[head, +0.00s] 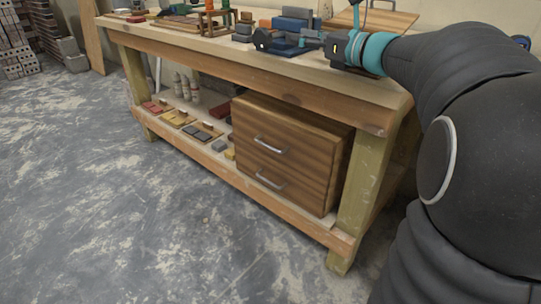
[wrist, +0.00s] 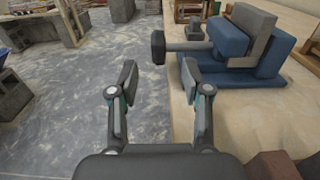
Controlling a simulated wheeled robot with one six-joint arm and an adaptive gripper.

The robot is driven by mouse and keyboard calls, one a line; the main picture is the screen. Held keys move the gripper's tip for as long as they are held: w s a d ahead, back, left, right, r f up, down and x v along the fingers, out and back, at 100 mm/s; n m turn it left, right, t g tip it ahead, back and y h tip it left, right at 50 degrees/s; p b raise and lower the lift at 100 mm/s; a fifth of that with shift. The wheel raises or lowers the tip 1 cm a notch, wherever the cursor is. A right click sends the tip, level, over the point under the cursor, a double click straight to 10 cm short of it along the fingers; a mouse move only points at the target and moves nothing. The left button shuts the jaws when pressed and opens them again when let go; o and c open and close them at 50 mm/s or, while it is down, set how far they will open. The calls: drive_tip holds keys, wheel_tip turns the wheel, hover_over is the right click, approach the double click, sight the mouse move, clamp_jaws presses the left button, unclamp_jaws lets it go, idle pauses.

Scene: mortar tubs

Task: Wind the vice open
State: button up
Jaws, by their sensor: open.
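The vice (wrist: 235,45) is blue with a grey jaw block and stands on the bench top at the upper right of the wrist view. Its screw ends in a dark round knob (wrist: 158,47) that sticks out to the left, past the bench edge. My gripper (wrist: 158,82) is open and empty, with its two fingers spread apart. The knob appears beyond and between the fingertips, apart from them. In the head view my arm reaches over the bench from the right, and the gripper is small and hard to make out there.
The wooden workbench (head: 225,50) carries several blocks and tools. Its lower shelf holds a wooden drawer cabinet (head: 290,150) and small coloured blocks. The grey floor (head: 130,220) in front is clear. Grey blocks (wrist: 30,90) stand at the far left of the wrist view.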

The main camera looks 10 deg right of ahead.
drive_tip(key=s+a+f+n+g+h+b, duration=0.1)
drive_tip(key=s+a+f+n+g+h, duration=0.1)
drive_tip(key=s+a+f+n, duration=0.3)
drive_tip(key=s+a+f+n+g+h+b, duration=0.1)
drive_tip(key=s+a+f+n+g+h, duration=0.1)
drive_tip(key=s+a+f+n+g, duration=0.3)
drive_tip(key=shift+s+a+f+n+g, duration=0.3)
drive_tip(key=shift+s+a+f+n, duration=0.4)
drive_tip(key=shift+s+f+n, duration=2.35)
drive_tip(key=shift+s+f+m, duration=0.6)
drive_tip(key=shift+f+m, duration=0.15)
drive_tip(key=shift+f, duration=0.15)
